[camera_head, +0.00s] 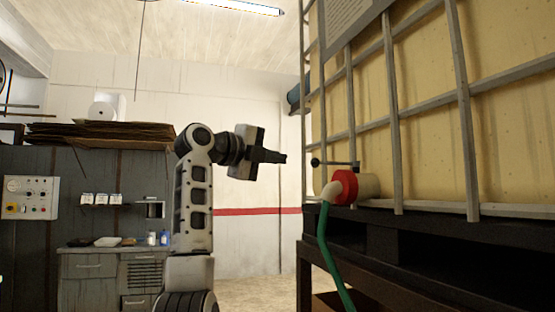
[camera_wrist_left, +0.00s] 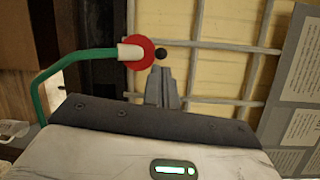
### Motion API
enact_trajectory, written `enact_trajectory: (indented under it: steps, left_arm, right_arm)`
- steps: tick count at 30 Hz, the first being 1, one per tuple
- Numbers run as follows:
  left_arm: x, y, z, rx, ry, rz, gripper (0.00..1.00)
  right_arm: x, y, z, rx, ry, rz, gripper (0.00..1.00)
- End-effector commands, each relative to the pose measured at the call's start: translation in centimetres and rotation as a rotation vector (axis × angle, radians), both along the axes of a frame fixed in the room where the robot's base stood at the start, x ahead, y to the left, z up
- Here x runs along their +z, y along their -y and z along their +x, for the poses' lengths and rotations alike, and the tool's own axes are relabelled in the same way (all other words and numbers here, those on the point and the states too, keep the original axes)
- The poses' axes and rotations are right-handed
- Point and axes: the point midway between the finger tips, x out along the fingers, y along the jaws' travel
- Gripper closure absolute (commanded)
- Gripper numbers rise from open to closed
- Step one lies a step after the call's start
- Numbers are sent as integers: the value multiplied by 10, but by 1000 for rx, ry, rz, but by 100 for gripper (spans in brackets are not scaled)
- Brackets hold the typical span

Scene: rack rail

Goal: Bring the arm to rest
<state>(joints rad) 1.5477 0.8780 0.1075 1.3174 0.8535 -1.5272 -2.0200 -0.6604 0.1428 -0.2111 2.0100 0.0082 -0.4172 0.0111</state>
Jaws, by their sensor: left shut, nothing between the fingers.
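My left arm rises from the lower middle of the head view and bends to the right. My left gripper (camera_head: 284,158) is shut and empty, pointing at the caged tank (camera_head: 430,120). The gripper's fingers also show in the left wrist view (camera_wrist_left: 162,72), close together. In the head view a gap separates the fingertips from the valve lever (camera_head: 335,164) with its dark ball end. The red valve collar (camera_head: 346,187) with a pale spout and a green hose (camera_head: 328,255) is to the right and a little lower. My right gripper is not in view.
The tank's grey metal bars (camera_head: 390,110) stand above a dark pallet or stand (camera_head: 440,240) at right. Behind at left are a grey counter (camera_head: 90,262), stacked cardboard (camera_head: 100,133) and a control box (camera_head: 30,197). Free air lies between the gripper and the tank.

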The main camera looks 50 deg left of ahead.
Motion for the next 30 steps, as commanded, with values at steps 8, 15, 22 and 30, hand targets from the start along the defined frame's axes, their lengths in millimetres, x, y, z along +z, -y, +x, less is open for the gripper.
enact_trajectory:
  steps: [8, 15, 22, 30]
  left_arm:
    - [0, 0, 0, 0, 0, 0, 100]
    - [-35, 19, 29, 8, -82, -33, 100]
    - [-171, 85, 95, 69, -326, -175, 100]
    - [-360, 170, 100, 186, -577, -392, 100]
  right_arm:
    - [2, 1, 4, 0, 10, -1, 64]
    - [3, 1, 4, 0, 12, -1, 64]
    - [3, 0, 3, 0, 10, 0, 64]
    - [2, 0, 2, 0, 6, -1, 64]
